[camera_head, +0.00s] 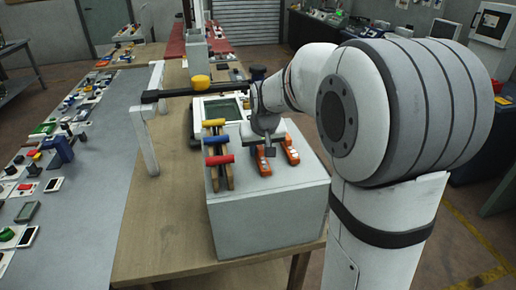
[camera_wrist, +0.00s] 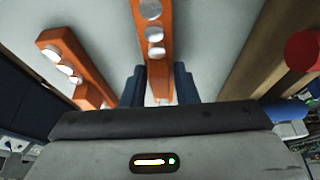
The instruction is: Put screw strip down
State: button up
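Two orange screw strips with silver screw heads are on the pale top of a grey box (camera_head: 265,225). In the head view, the left strip (camera_head: 264,166) is just below my gripper (camera_head: 267,149) and the right strip (camera_head: 291,151) is beside it. In the wrist view, one strip (camera_wrist: 157,62) runs between the two dark blue fingers of my gripper (camera_wrist: 159,85), very close to both. The frames do not show whether the fingers press on it. The other strip (camera_wrist: 75,68) lies apart to the left. The near end of the strip between the fingers is hidden by the gripper body.
Handles with yellow, blue and red grips (camera_head: 217,140) stand on the box left of the strips. A red grip end (camera_wrist: 303,50) shows at right in the wrist view. A device with a green screen (camera_head: 222,110) sits behind. A dark bar (camera_head: 180,92) crosses at the back left.

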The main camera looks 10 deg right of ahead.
jog(key=o, duration=0.4)
jog(key=shift+r, duration=0.35)
jog(key=b+v, duration=0.1)
jog(key=v, duration=1)
jog(key=s+f, duration=0.5)
jog(key=s, duration=0.6)
jog(key=s+f+g, duration=0.1)
jog(key=s+f, duration=0.5)
jog(key=s, duration=0.5)
jog(key=shift+s+a+f, duration=0.1)
jog(key=shift+f, duration=0.1)
jog(key=shift+c, duration=1.2)
jog(key=shift+a, duration=0.1)
